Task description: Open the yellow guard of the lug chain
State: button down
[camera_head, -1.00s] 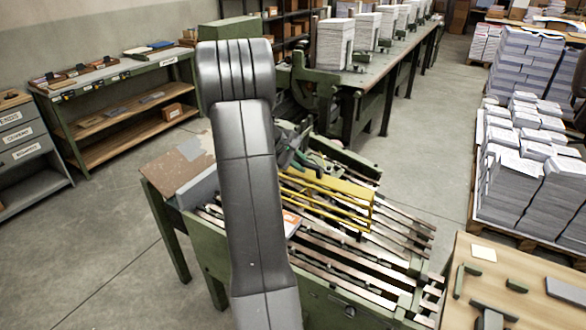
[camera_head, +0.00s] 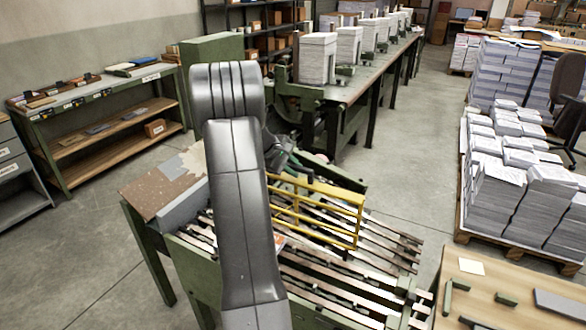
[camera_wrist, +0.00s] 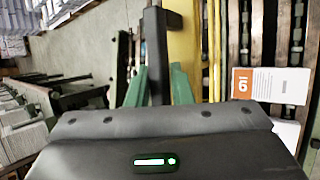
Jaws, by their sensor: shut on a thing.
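The yellow guard (camera_head: 315,190) is a barred frame over the lug chain (camera_head: 345,260) on the green machine. It stands tilted up from the rails, its near side raised. In the wrist view a yellow strip of it (camera_wrist: 184,50) runs just right of my fingers. My gripper (camera_wrist: 158,78) has green fingers shut on a dark upright bar (camera_wrist: 155,45), which looks like the guard's handle. How the bar joins the guard is unclear. In the head view my arm hides the guard's left end and most of my gripper.
A sheet with an orange number mark (camera_wrist: 262,84) lies on the chain rails. A long table (camera_head: 370,75) with paper stacks runs behind. Pallets of paper (camera_head: 500,175) and a wooden table (camera_head: 500,290) stand at right. Floor (camera_head: 90,260) at left is clear.

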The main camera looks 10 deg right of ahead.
jog(key=c, duration=1.4)
grip_release()
jog(key=b+v, duration=0.2)
jog(key=v, duration=1.2)
jog(key=p+x, duration=0.2)
jog(key=x, duration=1.2)
jog(key=shift+s+a, duration=0.1)
jog(key=shift+s, duration=0.05)
